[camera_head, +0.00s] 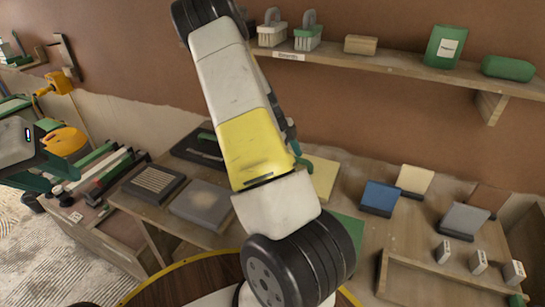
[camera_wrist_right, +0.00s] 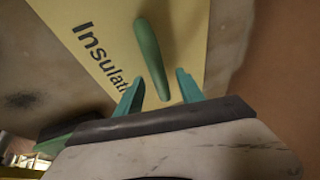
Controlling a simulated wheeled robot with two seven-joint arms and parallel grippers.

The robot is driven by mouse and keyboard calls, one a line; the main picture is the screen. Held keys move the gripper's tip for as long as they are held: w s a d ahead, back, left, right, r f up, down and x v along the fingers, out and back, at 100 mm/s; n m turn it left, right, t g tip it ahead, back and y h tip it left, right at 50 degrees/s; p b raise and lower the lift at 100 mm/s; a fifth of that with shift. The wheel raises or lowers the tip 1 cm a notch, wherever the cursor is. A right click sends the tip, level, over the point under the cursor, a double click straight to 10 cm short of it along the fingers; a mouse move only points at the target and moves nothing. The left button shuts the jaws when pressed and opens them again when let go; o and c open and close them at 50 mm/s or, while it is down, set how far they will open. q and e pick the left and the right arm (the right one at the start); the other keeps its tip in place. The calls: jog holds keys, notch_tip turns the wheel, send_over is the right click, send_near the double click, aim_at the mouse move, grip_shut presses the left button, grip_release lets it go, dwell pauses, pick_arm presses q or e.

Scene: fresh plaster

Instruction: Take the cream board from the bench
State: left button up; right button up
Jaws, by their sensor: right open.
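A cream board (camera_head: 322,176) lies flat on the bench (camera_head: 345,207), partly hidden behind my right arm. In the right wrist view the cream board (camera_wrist_right: 105,30) carries dark lettering beginning "Insulat". A green handle (camera_wrist_right: 150,55) stands over the board's face. My right gripper (camera_wrist_right: 160,92) is open, with its two teal fingers apart on either side of the handle's lower end. I cannot tell whether they touch it. In the head view this gripper is mostly hidden by its own arm. My left gripper (camera_head: 52,174) is at the far left, away from the board, its teal fingers apart and empty.
A grey board (camera_head: 203,204) and a dark ribbed block (camera_head: 154,183) lie left of my right arm. A blue block (camera_head: 380,197) and a smaller cream-faced block (camera_head: 414,180) stand to the right. A shelf (camera_head: 400,66) with brushes and green items runs along the wall above.

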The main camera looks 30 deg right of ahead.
jog(key=shift+x, duration=0.9)
jog(key=shift+f, duration=0.25)
grip_shut()
dwell(1.3)
